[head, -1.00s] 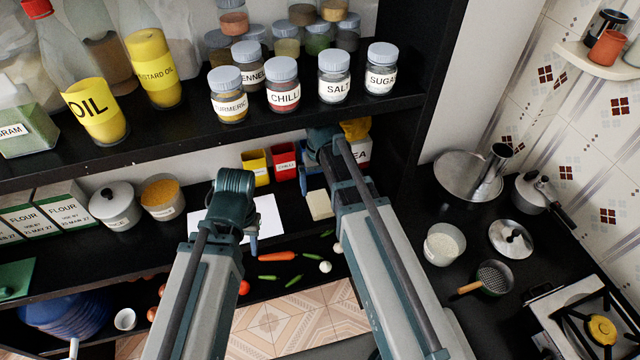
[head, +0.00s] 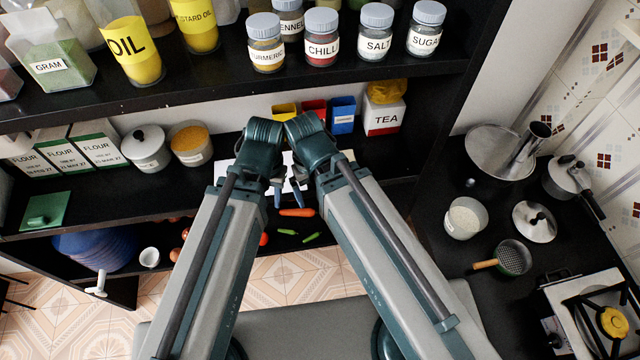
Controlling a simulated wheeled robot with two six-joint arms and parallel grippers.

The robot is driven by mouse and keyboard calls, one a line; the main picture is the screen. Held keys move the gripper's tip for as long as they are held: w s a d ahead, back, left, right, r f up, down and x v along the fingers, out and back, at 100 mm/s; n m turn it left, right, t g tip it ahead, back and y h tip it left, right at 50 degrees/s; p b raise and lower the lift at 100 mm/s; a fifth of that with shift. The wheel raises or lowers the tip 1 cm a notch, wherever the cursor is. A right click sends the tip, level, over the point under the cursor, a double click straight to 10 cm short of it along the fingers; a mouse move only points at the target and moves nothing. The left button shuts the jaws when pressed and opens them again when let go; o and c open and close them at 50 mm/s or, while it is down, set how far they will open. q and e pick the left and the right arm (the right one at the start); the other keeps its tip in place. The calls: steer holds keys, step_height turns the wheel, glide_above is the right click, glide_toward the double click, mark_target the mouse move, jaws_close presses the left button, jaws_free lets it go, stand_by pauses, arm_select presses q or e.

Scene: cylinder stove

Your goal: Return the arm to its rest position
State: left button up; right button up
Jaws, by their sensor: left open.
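My left arm (head: 222,230) comes up from the lower left and bends at its wrist near the middle. My left gripper (head: 284,191) hangs below the wrist, its blue fingers apart with nothing seen between them, in front of the lower shelves. My right arm (head: 375,230) comes up from the lower right. Its wrist (head: 310,140) is bent beside the left wrist, the two very close; I cannot tell whether they touch. The right gripper's jaws are hidden behind its arm.
Shelves hold spice jars (head: 322,35), an oil bottle (head: 133,50), a tea box (head: 384,115) and flour boxes (head: 95,148). Vegetables (head: 297,212) lie lower. The right counter carries a strainer (head: 512,258), a pan (head: 490,150) and a stove (head: 600,310).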

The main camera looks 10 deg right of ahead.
steer(key=shift+f, duration=0.1)
step_height(320, 180, down, 10)
steer(key=b, duration=1)
steer(key=shift+a, duration=0.1)
stand_by(0.3)
